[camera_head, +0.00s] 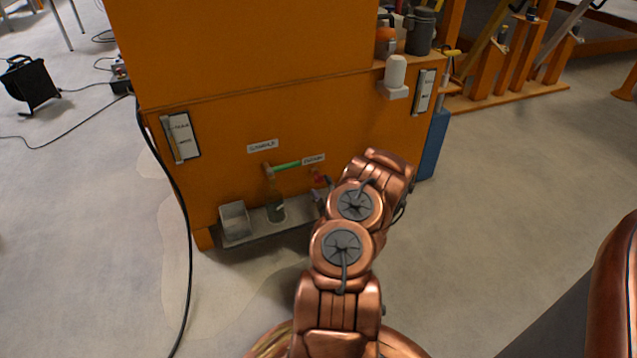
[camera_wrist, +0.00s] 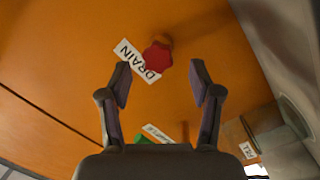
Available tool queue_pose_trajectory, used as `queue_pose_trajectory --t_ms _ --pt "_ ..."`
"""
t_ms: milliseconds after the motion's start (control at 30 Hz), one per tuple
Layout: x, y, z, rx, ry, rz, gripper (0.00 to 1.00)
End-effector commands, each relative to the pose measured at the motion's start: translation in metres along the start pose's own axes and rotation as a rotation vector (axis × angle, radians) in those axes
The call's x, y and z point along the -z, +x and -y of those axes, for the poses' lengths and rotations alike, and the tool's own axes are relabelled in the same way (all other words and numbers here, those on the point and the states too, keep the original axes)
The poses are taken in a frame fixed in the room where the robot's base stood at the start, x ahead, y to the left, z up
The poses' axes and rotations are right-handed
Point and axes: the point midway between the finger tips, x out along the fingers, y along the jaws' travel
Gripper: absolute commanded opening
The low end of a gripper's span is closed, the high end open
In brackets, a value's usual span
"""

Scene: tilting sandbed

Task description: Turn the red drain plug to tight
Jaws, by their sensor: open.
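The red drain plug (camera_wrist: 157,58) sits on the orange panel in the wrist view, beside a white label reading DRAIN (camera_wrist: 138,62) that it partly covers. In the head view the plug (camera_head: 319,178) is a small red spot, partly hidden by my arm. My gripper (camera_wrist: 160,78) is open and empty in the wrist view. Its two fingers point toward the panel, one on each side below the plug in the picture. The plug lies between and just beyond the fingertips, and I see no contact.
A green-handled valve (camera_head: 285,165) is left of the plug, over a dark jar (camera_head: 275,211). A grey bin (camera_head: 235,222) stands on the low shelf. A black cable (camera_head: 187,230) hangs down the left side. A blue object (camera_head: 434,145) stands at the right corner.

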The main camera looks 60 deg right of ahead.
Motion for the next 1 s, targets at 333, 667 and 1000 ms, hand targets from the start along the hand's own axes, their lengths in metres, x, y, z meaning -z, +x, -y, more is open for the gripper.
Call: queue_pose_trajectory --t_ms 333,667,1000 --pt "-0.001 0.037 0.000 -0.003 -0.002 0.000 0.63" --pt "-0.002 0.042 -0.003 -0.006 0.000 0.004 0.63" --pt "-0.002 0.042 -0.003 -0.005 0.000 0.003 0.38"
